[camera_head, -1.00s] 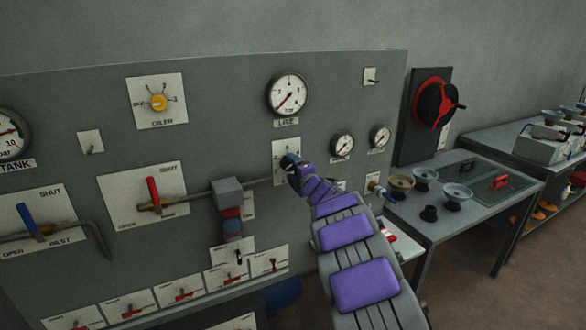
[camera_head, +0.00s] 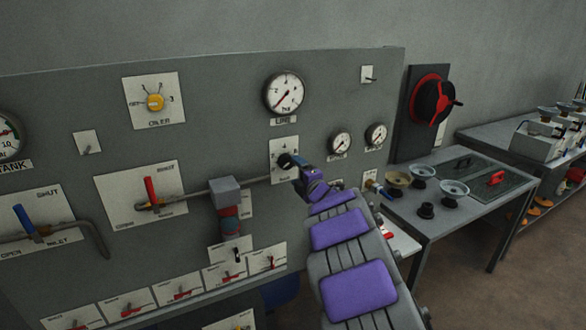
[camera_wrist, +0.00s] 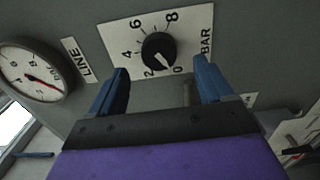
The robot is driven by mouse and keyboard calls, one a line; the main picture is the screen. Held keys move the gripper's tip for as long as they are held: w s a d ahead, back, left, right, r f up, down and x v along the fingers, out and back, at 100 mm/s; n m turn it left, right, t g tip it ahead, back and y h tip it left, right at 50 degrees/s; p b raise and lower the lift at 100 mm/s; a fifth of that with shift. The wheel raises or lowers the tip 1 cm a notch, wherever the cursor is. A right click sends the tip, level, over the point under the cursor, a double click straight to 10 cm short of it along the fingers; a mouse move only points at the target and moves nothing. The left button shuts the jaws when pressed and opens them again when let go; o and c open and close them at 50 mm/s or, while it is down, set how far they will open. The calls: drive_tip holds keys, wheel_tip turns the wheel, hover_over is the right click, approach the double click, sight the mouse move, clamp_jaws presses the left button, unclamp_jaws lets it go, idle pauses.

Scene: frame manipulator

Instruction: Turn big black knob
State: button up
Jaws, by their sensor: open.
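The black knob (camera_wrist: 158,50) sits on a white dial plate (camera_wrist: 190,28) marked from 0 to 8 and BAR. Its white pointer line is towards the low end of the scale, near 0. In the head view the knob (camera_head: 284,160) shows at the panel, just left of my gripper (camera_head: 297,163). In the wrist view the two blue fingers of my gripper (camera_wrist: 161,68) are spread apart and empty. The knob appears just beyond the fingertips, roughly centred between them. I see no clear contact.
The LINE gauge (camera_head: 285,93) is above the dial plate. A pipe with a grey block (camera_head: 226,190) and a red-handled valve (camera_head: 151,192) lie to the left. A bench (camera_head: 440,205) with several bowls is to the right.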

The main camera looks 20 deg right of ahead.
drive_tip(key=s+p, duration=0.2)
drive_tip(key=s, duration=0.9)
drive_tip(key=shift+s+d+f, duration=0.2)
drive_tip(key=shift+s+d, duration=0.05)
drive_tip(key=shift+s, duration=0.15)
drive_tip(key=shift+r, duration=0.1)
drive_tip(key=s+m+g+h, duration=0.7)
drive_tip(key=s+m+g, duration=0.1)
drive_tip(key=s+m, duration=0.35)
drive_tip(key=s+a+f+m+g+y, duration=0.2)
drive_tip(key=s+a+g, duration=0.2)
drive_tip(key=s+a, duration=0.4)
drive_tip(key=s+a+f+m+g+y, duration=0.2)
drive_tip(key=s+a+g, duration=0.2)
drive_tip(key=s+a, duration=0.4)
drive_tip(key=s+a+f+m+g+y, duration=0.2)
drive_tip(key=s+a, duration=0.6)
drive_tip(key=s, duration=0.9)
drive_tip(key=shift+s+m+g, duration=0.4)
drive_tip(key=shift+m+g, duration=0.15)
drive_tip(key=shift+g, duration=0.35)
